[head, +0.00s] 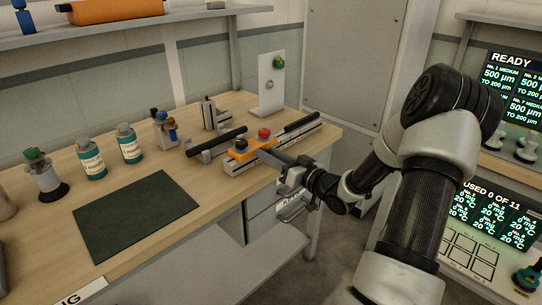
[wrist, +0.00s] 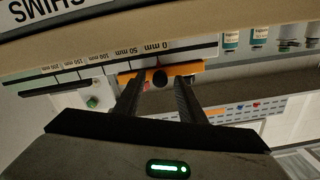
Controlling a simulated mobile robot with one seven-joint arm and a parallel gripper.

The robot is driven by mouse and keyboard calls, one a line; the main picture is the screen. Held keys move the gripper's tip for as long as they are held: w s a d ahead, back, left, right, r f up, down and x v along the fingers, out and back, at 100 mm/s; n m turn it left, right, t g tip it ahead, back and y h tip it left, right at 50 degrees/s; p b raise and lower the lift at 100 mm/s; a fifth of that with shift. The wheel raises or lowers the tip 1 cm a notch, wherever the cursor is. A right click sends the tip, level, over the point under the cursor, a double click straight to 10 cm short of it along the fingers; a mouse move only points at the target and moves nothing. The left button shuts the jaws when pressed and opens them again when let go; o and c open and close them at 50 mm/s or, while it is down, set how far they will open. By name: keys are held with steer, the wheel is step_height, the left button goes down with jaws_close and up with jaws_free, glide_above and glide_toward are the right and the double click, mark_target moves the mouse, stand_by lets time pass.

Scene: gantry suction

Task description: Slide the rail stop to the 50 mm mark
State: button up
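The rail stop (head: 254,147) is an orange block on a pale rail (head: 292,138) near the bench's right front edge, with a red knob (head: 264,133) close by. In the wrist view, upside down, the orange stop (wrist: 188,69) lies beside a white scale (wrist: 100,67) marked from 0 mm to 200 mm. It sits near the 0 mm and 50 mm labels; its exact reading is unclear. A dark round knob (wrist: 160,78) shows on it. My gripper (wrist: 159,84) is open, with a finger on each side of the knob and gaps visible. Contact is unclear.
A black bar (head: 217,141) lies left of the rail, and a white upright plate (head: 272,84) stands behind it. Bottles (head: 92,160) and a dark green mat (head: 136,212) are further left. A grey cabinet (head: 352,75) is behind the bench; screens stand at right.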

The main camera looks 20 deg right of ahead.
mark_target(272, 143)
jaws_close()
steer(key=d, duration=0.1)
steer(key=w+d, duration=0.1)
steer(key=d, duration=0.2)
steer(key=shift+w+d, duration=0.35)
steer(key=shift+d, duration=0.05)
jaws_free()
steer(key=p+v, duration=0.2)
steer(key=v, duration=1.5)
steer(key=shift+s+p, duration=0.2)
steer(key=shift+p, duration=0.1)
